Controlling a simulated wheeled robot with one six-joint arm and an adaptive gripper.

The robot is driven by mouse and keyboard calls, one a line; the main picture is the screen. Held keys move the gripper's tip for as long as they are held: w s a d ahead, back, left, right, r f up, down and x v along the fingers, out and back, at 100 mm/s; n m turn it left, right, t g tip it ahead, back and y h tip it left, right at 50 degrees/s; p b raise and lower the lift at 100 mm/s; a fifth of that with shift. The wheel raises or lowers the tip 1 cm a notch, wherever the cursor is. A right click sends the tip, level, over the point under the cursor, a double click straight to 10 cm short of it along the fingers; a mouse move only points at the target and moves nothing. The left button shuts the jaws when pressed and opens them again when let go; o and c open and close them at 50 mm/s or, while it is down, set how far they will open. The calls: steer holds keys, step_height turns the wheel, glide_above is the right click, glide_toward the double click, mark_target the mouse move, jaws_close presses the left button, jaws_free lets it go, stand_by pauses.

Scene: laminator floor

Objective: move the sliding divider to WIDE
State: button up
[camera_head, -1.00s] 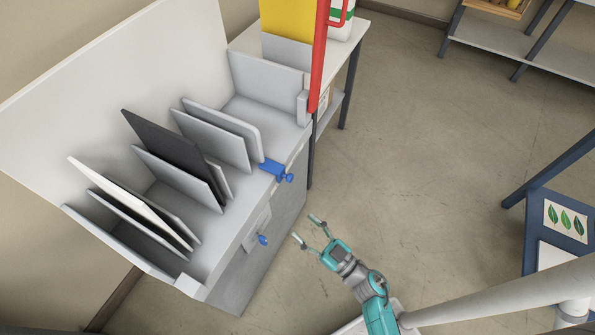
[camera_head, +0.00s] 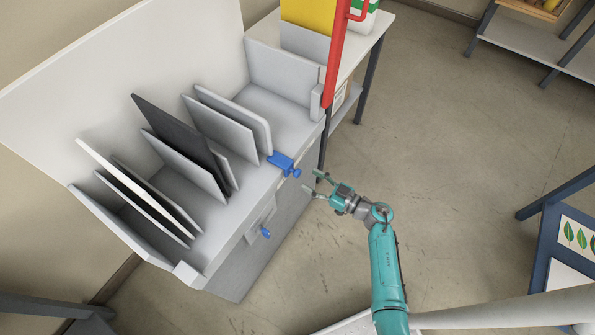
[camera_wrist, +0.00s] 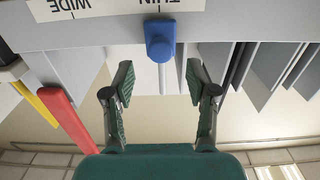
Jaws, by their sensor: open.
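The sliding divider shows as a blue clamp with a small knob (camera_head: 285,165) on the front edge of the grey rack (camera_head: 262,186), beside upright grey panels. In the wrist view the blue knob (camera_wrist: 160,38) is by the partly hidden THIN marking (camera_wrist: 167,4); the WIDE marking (camera_wrist: 68,5) is to its left, both upside down. My gripper (camera_head: 312,183) is open and empty, just off the rack's front, a little right of and below the knob. In the wrist view my gripper (camera_wrist: 160,80) has a finger on each side of the knob's line, short of it.
A second blue knob (camera_head: 265,232) sits lower on the rack's front. A red upright bar (camera_head: 338,70) and a yellow panel (camera_head: 307,14) stand at the rack's far end. Several panels, one dark (camera_head: 172,132), stand in the rack. Open floor (camera_head: 445,140) lies to the right.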

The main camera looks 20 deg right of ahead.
mark_target(297, 172)
steer(key=shift+x, duration=3.2)
jaws_close()
